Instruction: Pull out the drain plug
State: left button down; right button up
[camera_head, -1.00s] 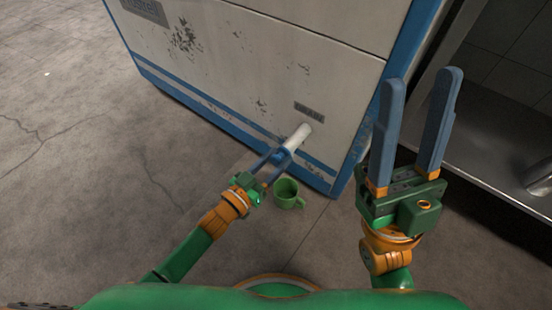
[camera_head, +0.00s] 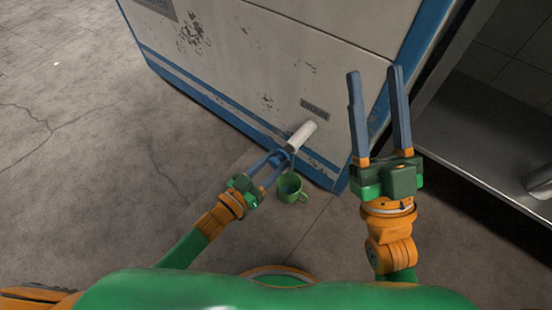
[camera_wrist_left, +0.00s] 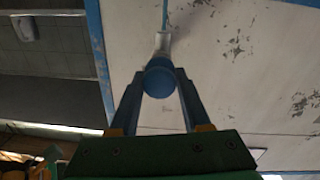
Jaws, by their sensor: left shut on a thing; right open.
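The white drain pipe (camera_head: 303,134) sticks out low from the front of the pale machine, under a small label. My left gripper (camera_head: 275,161) is shut on the blue drain plug (camera_head: 280,157) at the pipe's mouth. In the left wrist view the plug (camera_wrist_left: 159,79) sits between the fingers, with the pipe behind it; whether they touch is unclear. A thin bluish streak (camera_wrist_left: 166,16) runs from the pipe's end there. A green cup (camera_head: 290,193) stands on the floor below, with a bluish patch inside. My right gripper (camera_head: 378,112) is raised, open and empty.
The machine (camera_head: 240,70) has blue trim and worn paint. A metal shelf or counter (camera_head: 480,135) stands to the right, with a cylindrical item (camera_head: 540,181) on it. The concrete floor at left (camera_head: 80,120) is clear.

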aim_at(273, 165)
pick_arm(q)
jog(key=c, duration=0.7)
grip_release()
jog(key=shift+s+d+f, duration=0.1)
jog(key=shift+s+f, duration=0.05)
jog(key=o, duration=0.3)
pick_arm(e)
jog(key=shift+s+r, duration=0.1)
jog(key=shift+s, duration=0.05)
pick_arm(q)
jog(key=p+v, duration=0.1)
jog(key=v, duration=0.2)
jog(key=shift+s+a, duration=0.15)
jog(key=shift+a, duration=0.15)
jog(key=p+v, duration=0.1)
jog(key=v, duration=0.2)
jog(key=shift+s+a, duration=0.15)
jog(key=shift+s, duration=0.15)
pick_arm(e)
jog(key=w+f+m+g+h, duration=0.1)
jog(key=w+f+g+h, duration=0.3)
jog(key=f+g, duration=0.4)
notch_tip(273, 165, down, 6)
jog(key=shift+w+d+r, duration=0.1)
jog(key=shift+w+d, duration=0.25)
jog(key=shift+w, duration=0.25)
